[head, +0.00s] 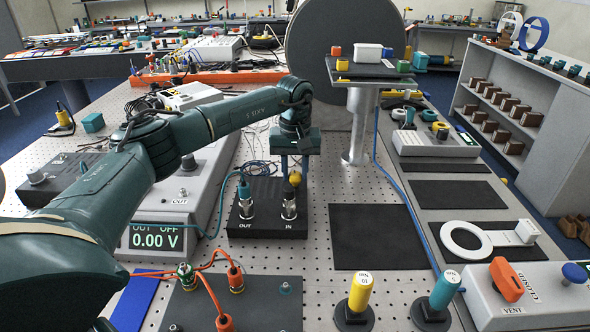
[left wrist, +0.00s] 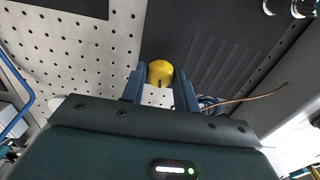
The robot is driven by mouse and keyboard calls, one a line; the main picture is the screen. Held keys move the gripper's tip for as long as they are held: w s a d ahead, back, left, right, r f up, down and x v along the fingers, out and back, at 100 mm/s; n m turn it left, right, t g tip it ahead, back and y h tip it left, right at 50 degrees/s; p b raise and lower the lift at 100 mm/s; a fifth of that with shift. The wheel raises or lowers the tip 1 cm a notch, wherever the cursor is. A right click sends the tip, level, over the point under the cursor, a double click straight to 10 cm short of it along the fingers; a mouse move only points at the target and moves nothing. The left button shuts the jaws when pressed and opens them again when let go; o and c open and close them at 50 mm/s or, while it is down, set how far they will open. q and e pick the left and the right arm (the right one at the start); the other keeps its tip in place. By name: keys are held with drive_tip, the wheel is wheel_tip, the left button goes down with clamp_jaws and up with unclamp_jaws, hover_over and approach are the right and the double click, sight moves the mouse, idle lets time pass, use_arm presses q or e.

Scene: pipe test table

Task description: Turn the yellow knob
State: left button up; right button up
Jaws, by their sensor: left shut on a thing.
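The yellow knob (head: 295,179) is a small round yellow cap, seen in the head view just above the silver IN connector of a black box. In the left wrist view the knob (left wrist: 160,72) sits between the fingertips, with a short dark mark on its near side. My left gripper (head: 294,174) points down and is shut on the knob, one finger on each side. The fingers (left wrist: 159,82) also show in the left wrist view. What the knob is mounted on is hidden. My right gripper is out of view.
The black box (head: 266,226) has OUT and IN connectors. A meter reading 0.00 V (head: 155,240) stands left of it. A raised stand (head: 357,128) is behind to the right. Yellow (head: 359,293) and teal (head: 443,290) plugs stand in front. A black mat (head: 378,237) is bare.

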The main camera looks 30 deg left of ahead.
sight(295, 173)
use_arm(q)
drive_tip(key=shift+m, duration=0.5)
drive_tip(key=o, duration=1)
drive_tip(key=shift+c, duration=0.2)
wheel_tip(295, 173, up, 13)
drive_tip(key=b, duration=0.1)
drive_tip(key=shift+s, duration=0.1)
idle(0.4)
